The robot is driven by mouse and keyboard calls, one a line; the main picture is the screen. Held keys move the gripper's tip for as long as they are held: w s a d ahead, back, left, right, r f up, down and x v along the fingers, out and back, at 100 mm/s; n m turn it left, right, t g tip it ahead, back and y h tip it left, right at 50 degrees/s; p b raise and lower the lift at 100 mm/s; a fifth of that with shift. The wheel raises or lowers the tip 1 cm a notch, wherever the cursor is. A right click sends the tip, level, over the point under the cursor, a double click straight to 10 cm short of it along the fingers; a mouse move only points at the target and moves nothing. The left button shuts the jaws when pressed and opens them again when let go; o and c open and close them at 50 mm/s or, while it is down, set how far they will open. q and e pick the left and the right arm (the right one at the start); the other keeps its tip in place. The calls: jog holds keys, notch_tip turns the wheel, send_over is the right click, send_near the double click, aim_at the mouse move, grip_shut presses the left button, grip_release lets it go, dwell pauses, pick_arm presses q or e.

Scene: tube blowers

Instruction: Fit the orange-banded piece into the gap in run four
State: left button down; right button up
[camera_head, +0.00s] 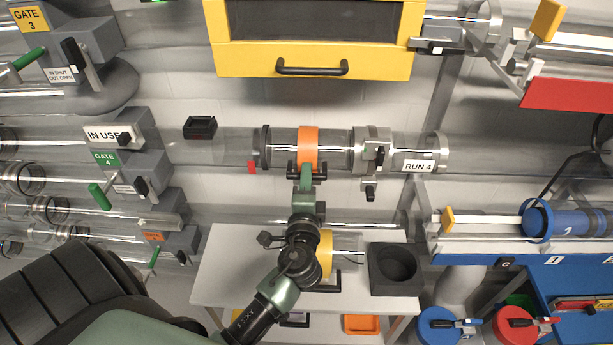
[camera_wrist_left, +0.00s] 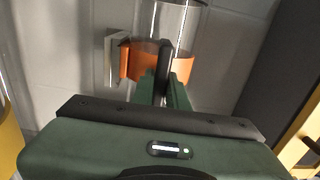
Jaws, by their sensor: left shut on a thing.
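The orange-banded piece (camera_head: 308,140) is a short clear tube with an orange band round its middle and dark rings at its ends. It lies level in line with run four, between the clear tube on the left (camera_head: 220,148) and the grey collar (camera_head: 373,140) by the RUN 4 label (camera_head: 418,167). I cannot tell whether its ends are seated. My left gripper (camera_head: 306,172) is shut on its dark handle from below. In the left wrist view the gripper's fingers (camera_wrist_left: 166,88) are just in front of the orange band (camera_wrist_left: 130,62). My right gripper is out of view.
Below stands a pale table (camera_head: 225,265) with a yellow-banded piece (camera_head: 345,247) and a black block with a round hollow (camera_head: 396,262). A yellow cabinet (camera_head: 312,60) hangs above. Gate boxes (camera_head: 130,150) are at left, and a blue-edged rack (camera_head: 480,252) is at right.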

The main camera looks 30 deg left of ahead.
pick_arm(q)
jog(key=c, duration=1.3)
grip_release()
jog(key=shift+f, duration=0.1)
jog(key=shift+f, duration=0.1)
jog(key=b+v, duration=0.2)
jog(key=v, duration=0.5)
jog(key=shift+s+d, duration=0.25)
jog(key=shift+s, duration=0.05)
